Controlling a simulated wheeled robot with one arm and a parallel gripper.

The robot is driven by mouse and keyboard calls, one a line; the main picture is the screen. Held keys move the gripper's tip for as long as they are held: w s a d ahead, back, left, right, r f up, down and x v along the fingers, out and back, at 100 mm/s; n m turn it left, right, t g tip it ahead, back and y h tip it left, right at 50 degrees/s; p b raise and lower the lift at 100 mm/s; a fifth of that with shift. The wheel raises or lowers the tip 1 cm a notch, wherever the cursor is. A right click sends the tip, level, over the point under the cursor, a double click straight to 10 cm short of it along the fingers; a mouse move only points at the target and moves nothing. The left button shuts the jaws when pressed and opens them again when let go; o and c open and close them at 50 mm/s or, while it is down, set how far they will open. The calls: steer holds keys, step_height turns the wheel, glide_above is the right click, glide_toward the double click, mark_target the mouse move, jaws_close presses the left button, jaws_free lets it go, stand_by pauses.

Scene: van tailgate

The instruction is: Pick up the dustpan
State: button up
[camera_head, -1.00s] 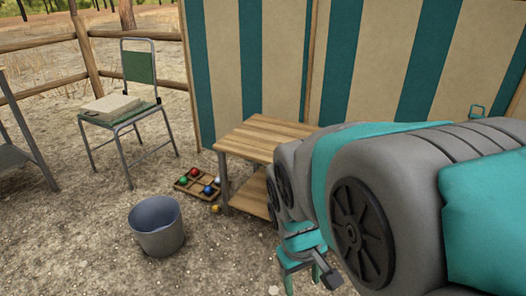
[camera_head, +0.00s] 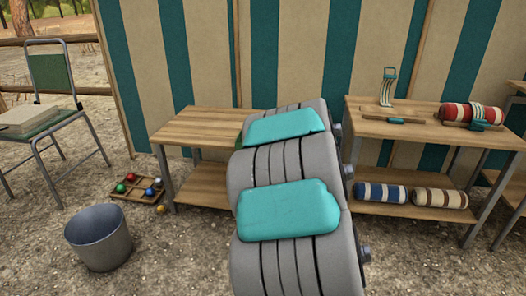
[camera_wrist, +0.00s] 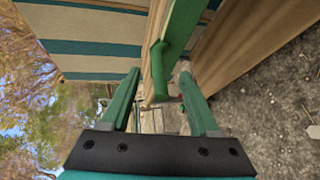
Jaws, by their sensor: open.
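A long green piece (camera_wrist: 178,38), which may be the dustpan, runs down from the top of the wrist view beside a wooden board. Its lower end bends between and beyond the fingertips of my gripper (camera_wrist: 161,76). My gripper is open, with green fingers on either side and nothing clearly held. I cannot tell whether it touches the piece. In the head view my arm hides the gripper, and only a bit of green (camera_head: 240,141) shows at its left edge. I see no clear dustpan there.
A wooden table (camera_head: 200,125) stands left of my arm, another (camera_head: 430,131) with striped rolls and tools right. A grey bucket (camera_head: 98,238), a tray of coloured balls (camera_head: 128,196) and a green chair (camera_head: 50,75) are at left. A striped canvas wall (camera_head: 215,60) stands behind.

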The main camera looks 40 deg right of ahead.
steer(key=shift+n+t+y, duration=0.5)
steer(key=shift+n+t, duration=0.2)
steer(key=shift+n, duration=0.2)
steer(key=x, duration=0.2)
steer(key=b+x, duration=0.1)
steer(key=x, duration=0.4)
steer(key=shift+a+f, duration=0.1)
steer(key=shift+f, duration=0.3)
steer(key=shift+w, duration=0.5)
steer(key=shift+c, duration=0.2)
jaws_close()
